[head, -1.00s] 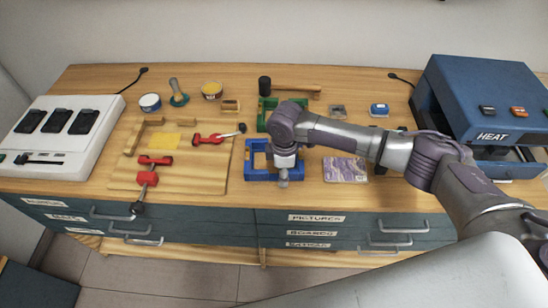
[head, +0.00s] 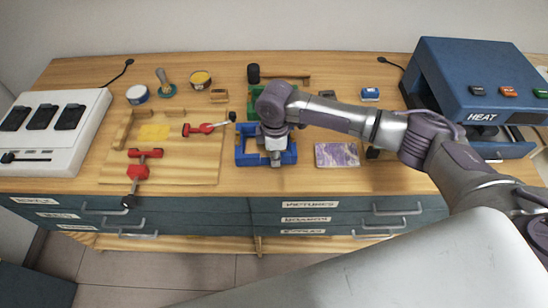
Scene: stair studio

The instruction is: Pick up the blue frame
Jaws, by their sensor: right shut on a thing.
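The blue frame (head: 245,159) lies on the wooden workbench near its front edge, right of the wooden board. My right gripper (head: 274,159) reaches down over the middle of the frame and is shut on it. The wrist hides part of the frame and the fingertips are hard to make out. I cannot tell whether the frame is clear of the bench top. My left gripper is not in view.
A green frame (head: 256,116) lies just behind the blue one. A purple-patterned picture (head: 337,155) lies to the right. The board (head: 205,172) with red clamps (head: 138,171) is at left. A blue heat press (head: 462,75) stands far right, a white switch box (head: 80,130) far left.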

